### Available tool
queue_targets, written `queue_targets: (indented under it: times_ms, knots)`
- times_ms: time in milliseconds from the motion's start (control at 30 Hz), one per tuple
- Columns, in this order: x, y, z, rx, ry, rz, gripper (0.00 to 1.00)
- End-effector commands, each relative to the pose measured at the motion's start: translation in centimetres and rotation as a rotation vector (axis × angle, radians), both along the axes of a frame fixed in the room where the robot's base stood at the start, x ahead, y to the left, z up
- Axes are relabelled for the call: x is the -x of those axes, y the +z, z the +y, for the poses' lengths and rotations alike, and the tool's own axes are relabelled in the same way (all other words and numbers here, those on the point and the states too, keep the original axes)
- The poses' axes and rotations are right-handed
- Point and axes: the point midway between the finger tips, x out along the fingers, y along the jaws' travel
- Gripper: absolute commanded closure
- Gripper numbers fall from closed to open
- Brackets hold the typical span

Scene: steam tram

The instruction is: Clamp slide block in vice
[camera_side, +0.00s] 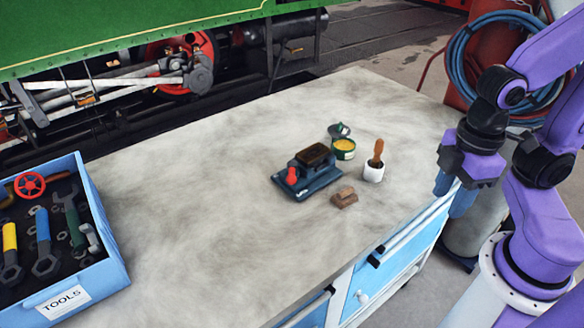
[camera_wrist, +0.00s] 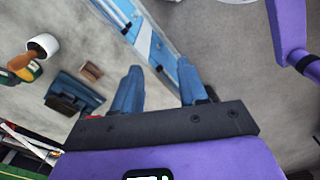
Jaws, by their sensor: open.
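The slide block (camera_side: 344,197) is a small brown block lying on the worktop, just in front of the vice. It also shows in the wrist view (camera_wrist: 91,71). The vice (camera_side: 308,174) is dark blue with a red part at its left end and a dark brown top. In the wrist view the vice (camera_wrist: 72,96) lies beside the block, apart from it. My gripper (camera_side: 452,201) hangs to the right of the block, past the worktop's right edge. Its blue fingers are apart and empty, and they also show in the wrist view (camera_wrist: 160,88).
A blue tool box (camera_side: 112,262) fills the left end. The worktop (camera_side: 200,190) between is clear. A green engine stands behind.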

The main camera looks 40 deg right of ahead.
Motion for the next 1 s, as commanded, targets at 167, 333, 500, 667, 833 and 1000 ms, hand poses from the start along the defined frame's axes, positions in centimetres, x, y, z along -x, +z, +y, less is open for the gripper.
queue_targets:
  times_ms: [167, 333, 500, 667, 833, 1000]
  knots:
    - [-0.7, 0.3, 0.6, 0.005, 0.022, -0.001, 0.57]
    - [-4.4, 1.7, 3.3, 0.027, 0.156, 0.001, 0.57]
    - [-10.0, 3.3, 6.6, 0.061, 0.353, 0.015, 0.57]
    - [-15.5, 4.3, 9.1, 0.086, 0.540, 0.035, 0.57]
    - [-21.3, 4.9, 10.9, 0.103, 0.736, 0.067, 0.57]
    - [-27.0, 5.0, 11.8, 0.110, 0.930, 0.107, 0.57]
